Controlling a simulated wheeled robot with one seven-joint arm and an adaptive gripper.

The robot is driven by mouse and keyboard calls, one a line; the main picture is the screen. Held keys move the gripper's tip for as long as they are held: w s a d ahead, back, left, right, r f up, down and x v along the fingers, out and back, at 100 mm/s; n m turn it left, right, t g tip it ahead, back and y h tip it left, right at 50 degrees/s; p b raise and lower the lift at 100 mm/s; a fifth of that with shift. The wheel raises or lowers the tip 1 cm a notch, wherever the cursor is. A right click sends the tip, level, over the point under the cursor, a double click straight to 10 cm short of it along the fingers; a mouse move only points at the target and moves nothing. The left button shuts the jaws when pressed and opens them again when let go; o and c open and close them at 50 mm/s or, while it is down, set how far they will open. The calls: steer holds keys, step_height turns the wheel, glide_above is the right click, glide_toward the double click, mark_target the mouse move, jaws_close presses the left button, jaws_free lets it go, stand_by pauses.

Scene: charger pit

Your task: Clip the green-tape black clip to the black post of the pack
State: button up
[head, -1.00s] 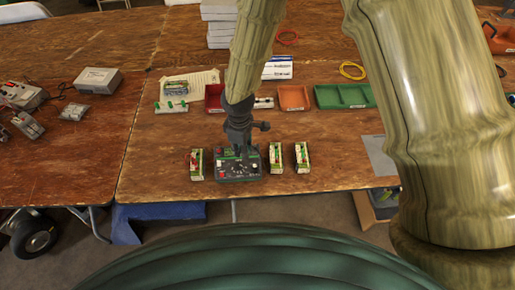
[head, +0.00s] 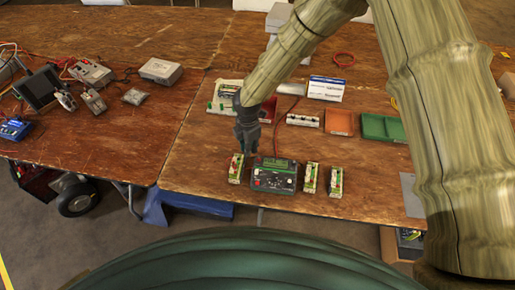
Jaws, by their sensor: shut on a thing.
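My gripper (head: 251,158) points down over the gap between the dark charger (head: 275,186) and the left pack (head: 236,168). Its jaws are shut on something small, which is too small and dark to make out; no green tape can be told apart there. The charger has a green screen and pale knobs. The left pack is a small upright block with pale, red and green parts. Two similar packs stand right of the charger, a near one (head: 310,178) and a far one (head: 336,182). The black posts are too small to tell.
A red wire (head: 277,132) loops up behind the charger. Behind are an orange tray (head: 339,122), a green tray (head: 383,128) and a white strip with dark spots (head: 303,120). Instruments and cables crowd the left table. The wooden table's front left is clear.

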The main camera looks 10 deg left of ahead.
steer(key=shift+w+a+n+p, duration=0.1)
steer(key=shift+w+a+n, duration=0.25)
steer(key=shift+a+n, duration=0.5)
steer(key=shift+w+a+n+p, duration=0.15)
steer(key=shift+w+a+n, duration=0.15)
steer(key=shift+a+n, duration=0.55)
steer(key=shift+w+a+n+p, duration=0.1)
steer(key=shift+w+a+n, duration=0.25)
steer(key=shift+a+n, duration=0.5)
steer(key=shift+f, duration=0.3)
steer(key=shift+f+b, duration=2.15)
steer(key=shift+f, duration=1.1)
steer(key=shift+f, duration=0.2)
steer(key=o, duration=0.9)
steer(key=shift+c, duration=0.2)
steer(key=shift+o, duration=1)
